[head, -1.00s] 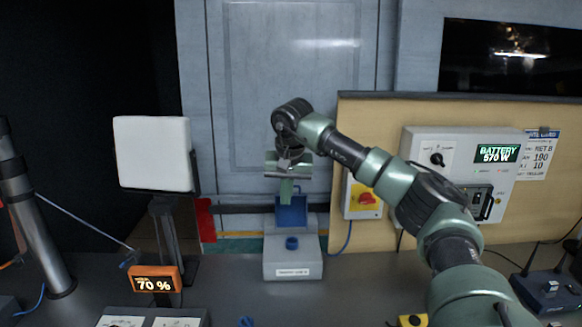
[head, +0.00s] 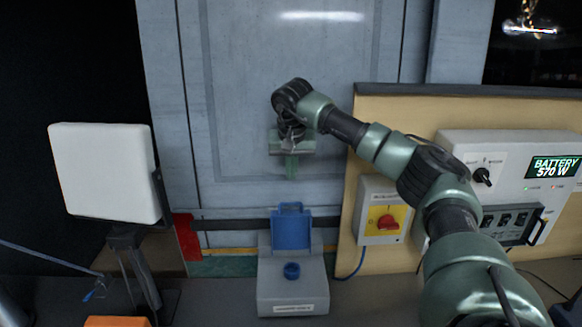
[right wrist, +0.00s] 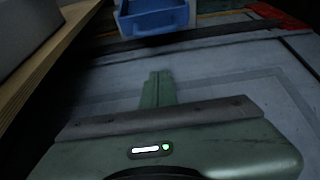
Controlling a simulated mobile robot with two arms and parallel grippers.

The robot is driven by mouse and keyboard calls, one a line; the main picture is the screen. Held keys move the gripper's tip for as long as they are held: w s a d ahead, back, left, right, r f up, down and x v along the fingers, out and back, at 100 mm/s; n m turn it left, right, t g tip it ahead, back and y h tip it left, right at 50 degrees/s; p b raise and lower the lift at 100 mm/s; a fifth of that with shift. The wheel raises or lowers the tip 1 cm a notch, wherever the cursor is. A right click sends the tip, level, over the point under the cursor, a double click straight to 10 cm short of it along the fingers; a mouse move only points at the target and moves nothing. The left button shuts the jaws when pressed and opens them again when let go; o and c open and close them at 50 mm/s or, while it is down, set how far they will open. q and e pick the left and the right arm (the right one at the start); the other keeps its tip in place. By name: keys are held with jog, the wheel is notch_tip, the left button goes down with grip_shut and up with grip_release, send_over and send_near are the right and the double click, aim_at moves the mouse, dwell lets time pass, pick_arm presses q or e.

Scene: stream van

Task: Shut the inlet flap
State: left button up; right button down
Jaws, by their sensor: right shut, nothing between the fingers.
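The grey inlet box (head: 292,298) stands on the counter with a small label on its front. Its blue flap (head: 291,231) stands upright at the back of the box, raised open. A small blue round part (head: 291,271) sits on top of the box in front of the flap. My right gripper (head: 291,172) is shut and empty, fingers pointing down, above the flap in the picture with a gap between. In the right wrist view its closed fingers (right wrist: 157,88) show, with the blue flap (right wrist: 158,17) apart from them at the top edge. My left gripper is out of view.
A board at the right carries a red switch on a yellow plate (head: 387,220) and a battery unit (head: 520,160) reading 570 W. A white panel (head: 104,172) on a stand is at the left. The grey wall (head: 290,80) is behind.

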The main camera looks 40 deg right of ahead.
jog(key=p+x, duration=0.1)
jog(key=x, duration=0.5)
jog(key=shift+w+d+p, duration=0.15)
jog(key=shift+d+p, duration=0.05)
jog(key=shift+p, duration=0.15)
jog(key=s+a+p, duration=0.2)
jog(key=s, duration=0.1)
jog(key=shift+a+f, duration=0.25)
jog(key=shift+f, duration=0.1)
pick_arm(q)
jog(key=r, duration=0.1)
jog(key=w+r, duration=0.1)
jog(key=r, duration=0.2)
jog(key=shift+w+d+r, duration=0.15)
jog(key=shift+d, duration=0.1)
pick_arm(e)
jog(key=shift+w+f, duration=0.1)
jog(key=shift+f, duration=0.05)
